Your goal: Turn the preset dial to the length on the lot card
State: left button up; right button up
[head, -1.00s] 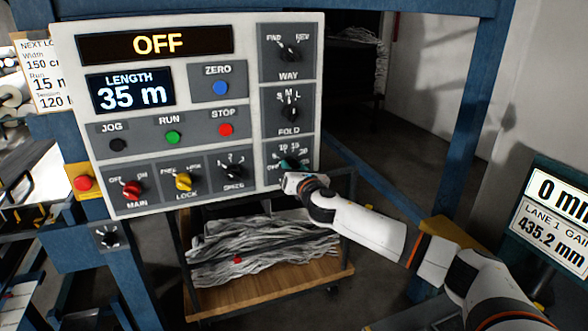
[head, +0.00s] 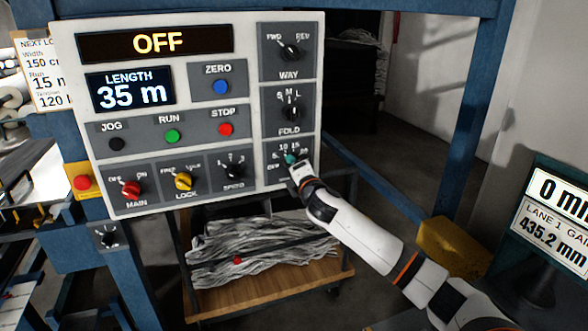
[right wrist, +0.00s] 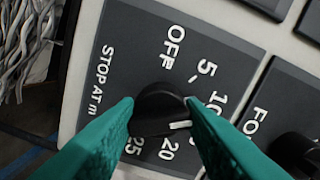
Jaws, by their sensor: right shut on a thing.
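The preset dial (right wrist: 158,105) is a black knob on a grey plate marked "STOP AT m", with OFF, 5, 10, 20 and 25 readable around it. My right gripper (right wrist: 158,112), with green fingers, is shut on this knob; it also shows at the panel's lower right in the head view (head: 291,160). The knob's white mark (right wrist: 180,125) points between 10 and 20, where a finger covers the scale; the head view shows a 15 there. The lot card (head: 40,75), cut by the post, reads Run 15 m. My left gripper is out of view.
The panel (head: 245,120) carries other dials close by, including the FOLD dial (head: 291,113) just above, and several buttons. Its displays read OFF and LENGTH 35 m. A cart (head: 300,280) with grey strands stands below. A gauge screen (head: 555,215) is at right.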

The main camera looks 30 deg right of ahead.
jog(key=shift+m, duration=4.9)
jog(key=o, duration=1)
jog(key=shift+c, duration=0.2)
jog(key=shift+s, duration=0.1)
